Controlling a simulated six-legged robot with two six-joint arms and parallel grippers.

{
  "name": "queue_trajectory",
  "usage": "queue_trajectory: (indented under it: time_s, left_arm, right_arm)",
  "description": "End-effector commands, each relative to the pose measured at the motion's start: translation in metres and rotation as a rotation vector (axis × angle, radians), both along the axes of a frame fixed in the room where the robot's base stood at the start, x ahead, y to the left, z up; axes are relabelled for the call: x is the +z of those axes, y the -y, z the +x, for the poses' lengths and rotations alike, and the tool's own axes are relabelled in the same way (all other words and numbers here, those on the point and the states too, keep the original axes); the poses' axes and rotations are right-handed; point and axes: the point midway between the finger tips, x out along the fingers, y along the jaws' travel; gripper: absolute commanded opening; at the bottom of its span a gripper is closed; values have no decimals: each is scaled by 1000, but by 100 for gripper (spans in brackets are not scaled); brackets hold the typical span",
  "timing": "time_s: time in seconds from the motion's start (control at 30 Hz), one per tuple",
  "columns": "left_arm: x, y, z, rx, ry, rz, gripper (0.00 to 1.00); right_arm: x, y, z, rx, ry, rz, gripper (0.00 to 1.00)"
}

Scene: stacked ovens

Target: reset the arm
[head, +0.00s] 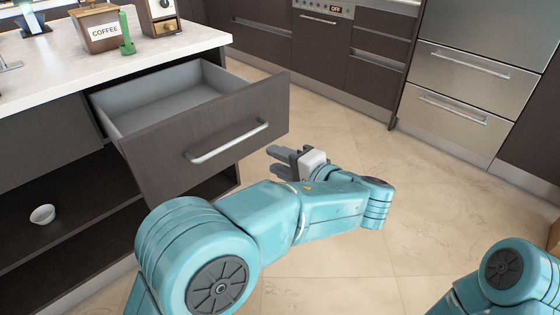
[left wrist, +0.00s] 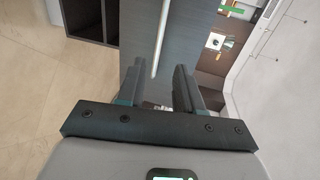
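My left arm reaches in from the lower left in the head view, with its left gripper (head: 280,160) in front of and just right of an open drawer (head: 205,155). In the left wrist view the gripper (left wrist: 158,85) has its two fingers apart with nothing held between them. The drawer front (left wrist: 140,50) and its pale bar handle (left wrist: 160,38) show beyond the fingers. The handle also shows in the head view (head: 228,142), apart from the gripper. My right arm shows only in part at the lower right of the head view; its gripper is out of view.
The drawer sticks out from a dark island with a white countertop (head: 150,52). A coffee box (head: 98,28), a green object (head: 126,35) and a grinder (head: 160,18) stand on top. A white bowl (head: 42,214) sits on the lower shelf. Tiled floor (head: 350,130) is clear toward the back cabinets.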

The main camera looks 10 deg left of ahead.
Motion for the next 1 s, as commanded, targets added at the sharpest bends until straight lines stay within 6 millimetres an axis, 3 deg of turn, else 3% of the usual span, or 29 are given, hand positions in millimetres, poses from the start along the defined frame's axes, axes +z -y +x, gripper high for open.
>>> queue_trajectory:
  time_s: [0.57,0.67,0.77,0.87,1.0]
  left_arm:
    - [0,-4,2,1,-2,-1,35]
    - [-18,-9,4,-7,-56,-17,35]
    - [-69,-20,4,-31,-207,-76,35]
    - [-146,-33,-11,-57,-428,-196,35]
    - [-253,-44,-64,-58,-724,-457,35]
  right_arm:
    - [0,0,0,0,0,0,100]
    - [0,0,0,0,0,0,100]
    - [0,0,0,0,0,0,100]
    - [0,0,0,0,0,0,100]
    - [0,0,0,0,0,0,100]
